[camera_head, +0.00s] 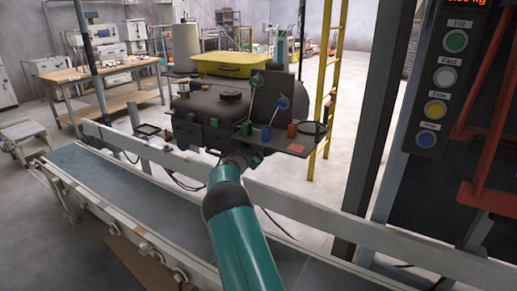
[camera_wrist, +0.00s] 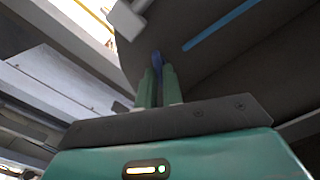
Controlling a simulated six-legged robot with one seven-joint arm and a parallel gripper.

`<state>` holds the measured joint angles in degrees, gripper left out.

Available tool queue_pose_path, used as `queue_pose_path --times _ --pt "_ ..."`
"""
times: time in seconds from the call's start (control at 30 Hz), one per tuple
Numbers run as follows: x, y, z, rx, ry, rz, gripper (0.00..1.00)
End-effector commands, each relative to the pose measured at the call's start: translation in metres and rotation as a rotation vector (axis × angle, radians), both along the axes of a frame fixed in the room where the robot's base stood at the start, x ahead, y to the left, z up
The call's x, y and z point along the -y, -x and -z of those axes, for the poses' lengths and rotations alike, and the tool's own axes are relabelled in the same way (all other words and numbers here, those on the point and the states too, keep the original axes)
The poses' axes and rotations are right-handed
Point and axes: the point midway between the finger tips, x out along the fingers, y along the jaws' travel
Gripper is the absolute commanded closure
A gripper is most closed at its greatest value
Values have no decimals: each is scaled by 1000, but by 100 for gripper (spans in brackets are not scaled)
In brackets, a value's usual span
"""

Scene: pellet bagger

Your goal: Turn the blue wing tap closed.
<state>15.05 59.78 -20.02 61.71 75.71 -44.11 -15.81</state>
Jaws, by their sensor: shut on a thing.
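The blue wing tap (camera_wrist: 157,59) shows in the wrist view as a small blue piece between the tips of my gripper, below the dark rounded body of the machine. My gripper (camera_wrist: 158,77) is shut on it, with one green finger on each side. Most of the tap is hidden by the fingers, so its turn angle cannot be told. In the head view my gripper (camera_head: 242,158) reaches under the front of a dark tank unit (camera_head: 198,106). The tap cannot be made out clearly there.
The unit carries a dark shelf (camera_head: 290,147) with small green, blue and orange parts and levers. A yellow tray (camera_head: 232,64) sits on top. A conveyor (camera_head: 120,194) and a pale rail (camera_head: 300,208) run in front. A button panel (camera_head: 447,80) stands at right.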

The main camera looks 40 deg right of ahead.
Motion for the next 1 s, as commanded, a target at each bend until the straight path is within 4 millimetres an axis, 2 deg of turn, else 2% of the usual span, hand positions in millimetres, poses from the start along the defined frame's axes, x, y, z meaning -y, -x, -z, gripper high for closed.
queue_pose_path --times 0.7,1.0 --pt "1 2 2 638 -227 2 100" --pt "1 2 3 853 -304 2 100"
